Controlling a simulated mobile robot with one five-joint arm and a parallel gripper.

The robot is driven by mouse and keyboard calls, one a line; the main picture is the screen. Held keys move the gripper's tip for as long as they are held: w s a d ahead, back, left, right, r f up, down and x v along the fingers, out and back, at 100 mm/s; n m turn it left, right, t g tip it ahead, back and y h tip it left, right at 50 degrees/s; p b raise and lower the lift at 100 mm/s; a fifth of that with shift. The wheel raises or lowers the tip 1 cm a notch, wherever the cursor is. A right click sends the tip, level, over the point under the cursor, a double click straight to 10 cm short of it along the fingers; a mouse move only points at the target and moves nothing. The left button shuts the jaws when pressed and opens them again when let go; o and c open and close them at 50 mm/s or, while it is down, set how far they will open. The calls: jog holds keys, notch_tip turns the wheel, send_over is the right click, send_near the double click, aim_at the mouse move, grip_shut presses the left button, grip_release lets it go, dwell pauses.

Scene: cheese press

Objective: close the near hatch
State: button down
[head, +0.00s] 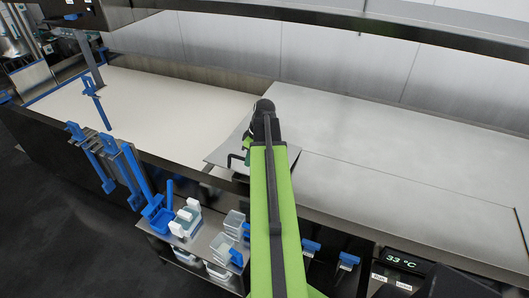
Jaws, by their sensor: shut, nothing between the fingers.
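A grey metal panel (221,153), which looks like the near hatch, lies under the end of my arm, between the white surface at left and the grey worktop at right. It looks slightly askew to the worktop, and its near corner reaches the front edge. I cannot tell how far it stands open. A thin dark bent piece shows just above it, either a handle or part of my gripper. My gripper (246,148) is over this panel, shut and empty, mostly hidden behind my green arm. I cannot tell whether it touches the panel.
A long pale surface (165,108) fills the left, with blue tools (95,104) hanging at its edge. A wide grey worktop (400,140) at right is clear. Clear containers (234,222) stand on a lower shelf in front. A display (401,261) reads 33 °C. An overhead shelf (400,25) crosses the top.

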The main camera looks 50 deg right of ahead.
jog(key=s+d+r+p, duration=0.2)
jog(key=s+d+r, duration=0.2)
jog(key=s+d, duration=0.25)
jog(key=shift+t, duration=0.3)
jog(key=b+x, duration=0.8)
jog(key=b, duration=0.1)
jog(key=b+x, duration=0.4)
jog(key=x, duration=0.1)
jog(key=shift+s+d+f, duration=0.2)
jog(key=shift+d, duration=0.2)
jog(key=shift+a+f+b, duration=0.15)
jog(key=shift+f+b, duration=0.15)
jog(key=shift+b, duration=0.15)
jog(key=f+b, duration=0.2)
jog(key=a+f+b, duration=0.1)
jog(key=f+b, duration=0.1)
jog(key=shift+s+a+f+b, duration=0.15)
jog(key=shift+s+f+b, duration=0.05)
jog(key=shift+f+b, duration=0.2)
jog(key=shift+r, duration=0.2)
